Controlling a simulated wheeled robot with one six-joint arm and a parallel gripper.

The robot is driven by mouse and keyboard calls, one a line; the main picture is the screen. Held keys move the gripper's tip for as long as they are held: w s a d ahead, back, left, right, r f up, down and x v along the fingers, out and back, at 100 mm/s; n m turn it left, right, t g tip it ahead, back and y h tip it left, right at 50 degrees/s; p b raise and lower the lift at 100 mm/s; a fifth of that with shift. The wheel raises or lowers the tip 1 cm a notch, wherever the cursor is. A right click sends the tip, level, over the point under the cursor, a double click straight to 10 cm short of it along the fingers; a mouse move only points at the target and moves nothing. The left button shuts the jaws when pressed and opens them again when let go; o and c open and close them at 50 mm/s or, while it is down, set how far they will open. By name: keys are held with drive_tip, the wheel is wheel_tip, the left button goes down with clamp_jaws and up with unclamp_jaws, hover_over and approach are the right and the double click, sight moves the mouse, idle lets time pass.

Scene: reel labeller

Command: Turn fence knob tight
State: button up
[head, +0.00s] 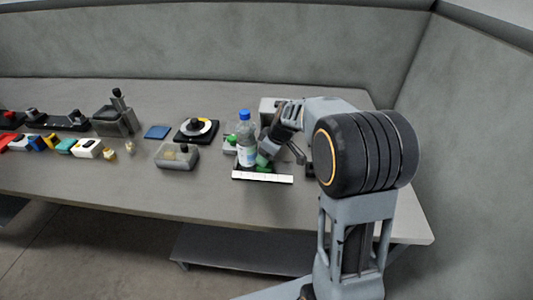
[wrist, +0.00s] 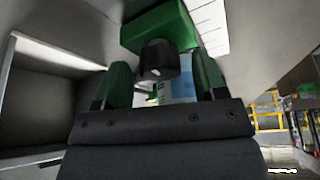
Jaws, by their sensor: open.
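In the wrist view a dark round knob (wrist: 158,60) stands out from a green block (wrist: 158,27), which I take to be the fence. My gripper (wrist: 162,78) is open, with one green-padded finger on each side of the knob. A gap shows between the knob and each finger, so they look apart. In the head view my gripper (head: 268,152) is low over the table beside a clear bottle with a blue cap (head: 246,142). The knob is hidden there behind my gripper and the bottle. A white marked strip (head: 262,177) lies in front, also seen in the wrist view (wrist: 208,25).
The bottle stands close to the left of my gripper. A grey translucent box (head: 177,157) and a black unit with a white disc (head: 196,130) are further left. Several small coloured items line the left side. The table's front right (head: 240,205) is clear.

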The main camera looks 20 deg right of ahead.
drive_tip(key=v, duration=1.4)
